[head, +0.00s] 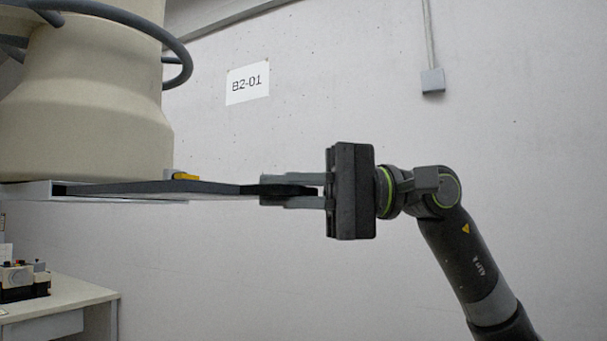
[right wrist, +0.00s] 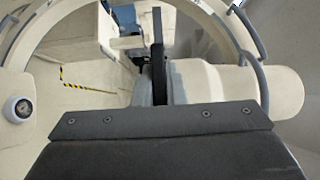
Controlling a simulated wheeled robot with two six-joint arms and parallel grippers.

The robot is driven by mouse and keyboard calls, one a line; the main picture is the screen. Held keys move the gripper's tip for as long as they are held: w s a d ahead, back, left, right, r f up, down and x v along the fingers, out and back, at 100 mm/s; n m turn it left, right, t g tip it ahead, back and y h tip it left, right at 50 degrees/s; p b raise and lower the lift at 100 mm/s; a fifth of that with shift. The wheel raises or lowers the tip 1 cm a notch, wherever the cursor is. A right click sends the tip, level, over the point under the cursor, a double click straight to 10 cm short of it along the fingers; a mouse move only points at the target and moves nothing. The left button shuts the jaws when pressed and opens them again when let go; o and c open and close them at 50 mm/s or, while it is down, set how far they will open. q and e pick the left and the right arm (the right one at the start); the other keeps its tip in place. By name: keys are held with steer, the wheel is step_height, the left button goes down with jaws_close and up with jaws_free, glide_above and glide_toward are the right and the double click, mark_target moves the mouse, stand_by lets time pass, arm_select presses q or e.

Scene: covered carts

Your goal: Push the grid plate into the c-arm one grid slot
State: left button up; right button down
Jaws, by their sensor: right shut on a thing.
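The c-arm (head: 85,110) is a large cream housing at the left of the head view. A pale, flat grid slot (head: 30,191) runs under its lower face. The grid plate (head: 160,187) is thin and dark, and its left part lies in or against the slot's dark opening; how deep it goes is hidden. Its right end sticks out, roughly level, to my right gripper (head: 272,191). The right gripper is shut on that end. In the right wrist view, a dark upright strip, seemingly the plate (right wrist: 158,50), stands beside a grey finger. My left gripper is not in view.
A yellow piece (head: 185,176) sits just above the plate by the slot. A grey curved rail (head: 178,48) passes overhead. A pale bench (head: 60,296) with a small device (head: 24,281) stands lower left. Free room lies before the plain wall on the right.

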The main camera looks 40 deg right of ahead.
steer(key=shift+w+a+r+p, duration=0.2)
steer(key=shift+w+r+p, duration=0.1)
steer(key=shift+w, duration=0.25)
steer(key=shift+w+a+f, duration=0.1)
steer(key=shift+w+f, duration=0.1)
steer(key=shift+f, duration=0.05)
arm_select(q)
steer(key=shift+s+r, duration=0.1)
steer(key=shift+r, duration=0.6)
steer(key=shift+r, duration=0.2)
arm_select(e)
steer(key=shift+w+a, duration=0.15)
steer(key=shift+w, duration=0.05)
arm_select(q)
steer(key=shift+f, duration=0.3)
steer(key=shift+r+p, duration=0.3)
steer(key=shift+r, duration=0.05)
arm_select(e)
steer(key=shift+w+a, duration=0.15)
steer(key=shift+w, duration=0.2)
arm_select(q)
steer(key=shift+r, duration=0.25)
arm_select(e)
steer(key=shift+w+a, duration=0.15)
steer(key=shift+w, duration=0.15)
